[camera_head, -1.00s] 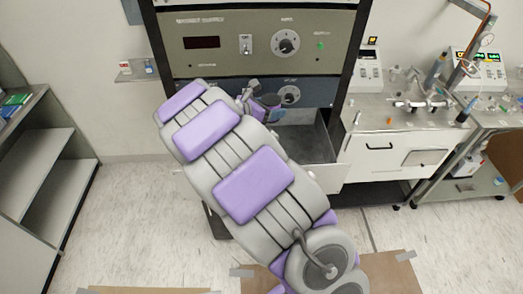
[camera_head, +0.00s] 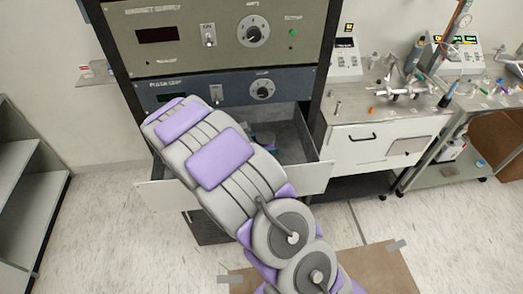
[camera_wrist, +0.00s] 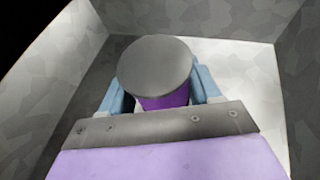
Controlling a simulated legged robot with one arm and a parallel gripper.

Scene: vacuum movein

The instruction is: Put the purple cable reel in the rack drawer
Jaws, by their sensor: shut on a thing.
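The purple cable reel (camera_wrist: 160,75) has a grey round flange and a purple core. In the wrist view it sits between the blue fingers of my gripper (camera_wrist: 162,95), which is shut on it. Grey drawer walls surround the reel and gripper there. The rack drawer (camera_head: 318,176) is pulled out below the rack panels in the head view. My arm reaches over the drawer's front and hides much of its inside. Only a small part of the gripper (camera_head: 264,140) shows inside the drawer. Whether the reel touches the drawer floor is unclear.
The rack (camera_head: 225,40) with knobs and displays stands behind the drawer. A white bench (camera_head: 370,145) with instruments stands at right. A grey shelf (camera_head: 30,150) is at far left. A brown sheet (camera_head: 375,272) lies on the floor. The drawer's right part looks empty.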

